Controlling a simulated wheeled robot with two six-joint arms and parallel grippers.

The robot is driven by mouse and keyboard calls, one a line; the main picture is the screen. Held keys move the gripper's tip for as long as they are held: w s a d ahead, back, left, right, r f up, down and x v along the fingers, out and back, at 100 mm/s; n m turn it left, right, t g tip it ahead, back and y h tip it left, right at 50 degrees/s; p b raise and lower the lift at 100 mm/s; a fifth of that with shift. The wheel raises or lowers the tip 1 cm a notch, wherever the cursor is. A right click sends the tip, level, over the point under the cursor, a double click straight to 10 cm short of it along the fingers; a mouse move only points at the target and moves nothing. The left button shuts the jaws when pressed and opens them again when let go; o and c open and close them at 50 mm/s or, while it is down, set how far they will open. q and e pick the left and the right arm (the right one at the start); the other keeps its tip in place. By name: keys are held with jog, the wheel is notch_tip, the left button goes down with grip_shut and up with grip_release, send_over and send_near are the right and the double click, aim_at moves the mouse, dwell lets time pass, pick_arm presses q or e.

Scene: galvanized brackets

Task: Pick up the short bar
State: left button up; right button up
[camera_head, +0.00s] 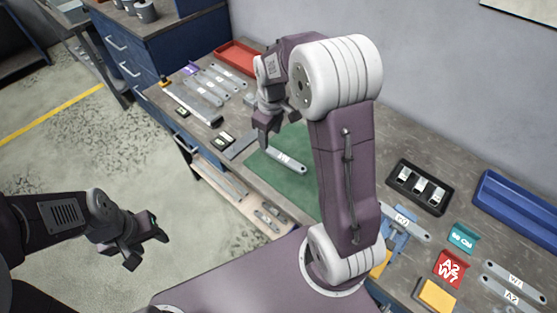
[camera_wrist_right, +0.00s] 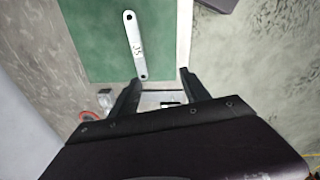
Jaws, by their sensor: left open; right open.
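In the right wrist view the bar (camera_wrist_right: 134,45) shows whole, with a hole at each end, ahead of the fingers. My right gripper (camera_head: 266,130) is open and empty, above the bench near the bar's left end; its fingers in the wrist view (camera_wrist_right: 160,88) are apart from the bar. My left gripper (camera_head: 148,250) is open and empty, off the bench over the floor. Several other labelled bars (camera_head: 205,90) lie at the bench's far left.
A red tray (camera_head: 236,58) stands at the back. A black tray (camera_head: 420,187) with pale parts, a blue tray (camera_head: 515,205), a red A2 W7 label block (camera_head: 450,268) and more bars (camera_head: 515,278) lie on the right. My right arm hides part of the mat.

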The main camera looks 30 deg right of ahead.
jog(key=w+d+f, duration=0.4)
jog(key=w+f, duration=0.2)
jog(key=f, duration=0.1)
jog(key=m+g, duration=0.1)
send_over(283, 157)
jog(key=f, duration=0.5)
jog(key=shift+w+a+f, duration=0.1)
jog(key=shift+a+f, duration=0.2)
jog(key=shift+f, duration=0.1)
jog(key=shift+w+f, duration=0.15)
jog(key=shift+f, duration=0.15)
jog(key=f, duration=0.3)
jog(key=f+p, duration=0.1)
jog(key=shift+s+d+f, duration=0.15)
jog(key=shift+s+d, duration=0.05)
jog(key=shift+s, duration=0.15)
jog(key=shift+w+f, duration=0.15)
jog(key=shift+f, duration=0.3)
pick_arm(q)
jog(key=shift+w+a+r, duration=0.15)
jog(key=shift+w+a, duration=0.1)
jog(key=shift+a, duration=0.05)
pick_arm(e)
grip_shut()
